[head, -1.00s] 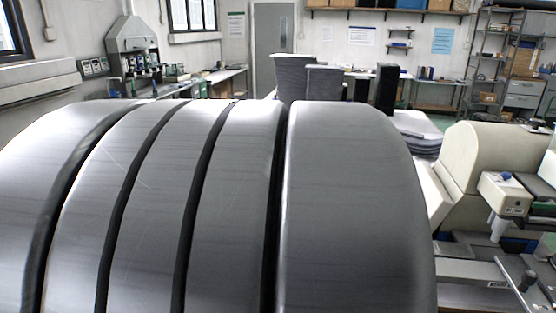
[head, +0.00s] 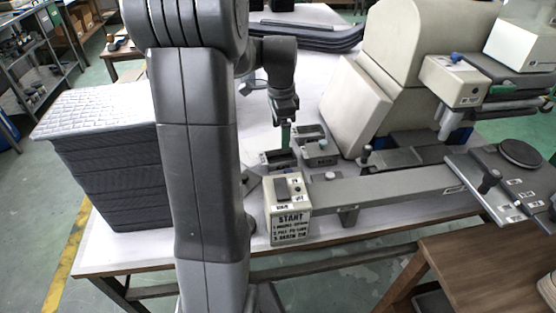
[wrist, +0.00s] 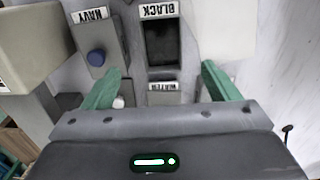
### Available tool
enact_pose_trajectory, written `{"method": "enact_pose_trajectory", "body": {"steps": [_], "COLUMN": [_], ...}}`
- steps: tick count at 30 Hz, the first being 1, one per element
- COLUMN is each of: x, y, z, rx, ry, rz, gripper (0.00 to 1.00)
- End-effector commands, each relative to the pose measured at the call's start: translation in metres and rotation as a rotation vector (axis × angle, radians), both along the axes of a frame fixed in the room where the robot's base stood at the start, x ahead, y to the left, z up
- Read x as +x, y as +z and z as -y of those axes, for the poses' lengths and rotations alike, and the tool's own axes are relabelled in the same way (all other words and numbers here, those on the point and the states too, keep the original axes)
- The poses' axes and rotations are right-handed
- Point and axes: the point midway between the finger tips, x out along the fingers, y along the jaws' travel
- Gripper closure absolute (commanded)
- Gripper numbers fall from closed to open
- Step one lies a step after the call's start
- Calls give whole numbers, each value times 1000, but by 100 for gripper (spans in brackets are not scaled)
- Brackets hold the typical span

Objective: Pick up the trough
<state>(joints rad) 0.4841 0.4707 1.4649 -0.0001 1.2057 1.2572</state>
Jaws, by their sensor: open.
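A small grey trough with a dark hollow (wrist: 162,48) lies between my fingers in the wrist view, with an upside-down BLACK label at its top edge and a WATER label below. In the head view a dark-hollowed grey trough (head: 278,160) stands on the white table, directly under my gripper (head: 286,140). My gripper, with green fingers, also shows in the wrist view (wrist: 162,86). It is open, one finger on each side of the trough, holding nothing. Whether the fingers touch the trough is unclear.
A grey block with a blue knob (head: 321,152), labelled NAVY in the wrist view (wrist: 96,45), stands close beside the trough. Another trough (head: 310,131) is behind. A START box (head: 289,212) stands in front, a beige machine (head: 405,60) right, a dark stack (head: 110,155) left.

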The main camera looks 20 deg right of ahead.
Motion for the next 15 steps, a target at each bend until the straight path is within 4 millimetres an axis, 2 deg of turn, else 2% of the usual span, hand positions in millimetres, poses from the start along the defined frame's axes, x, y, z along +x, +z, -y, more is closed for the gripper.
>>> {"method": "enact_pose_trajectory", "body": {"steps": [1,6,15], "x": [-1,0,1], "y": [-13,-43,-68], "z": [0,-1,-1], "rx": [3,1,1], "ry": [1,2,4], "rz": [-5,-3,-2], "gripper": [18,18,18]}}
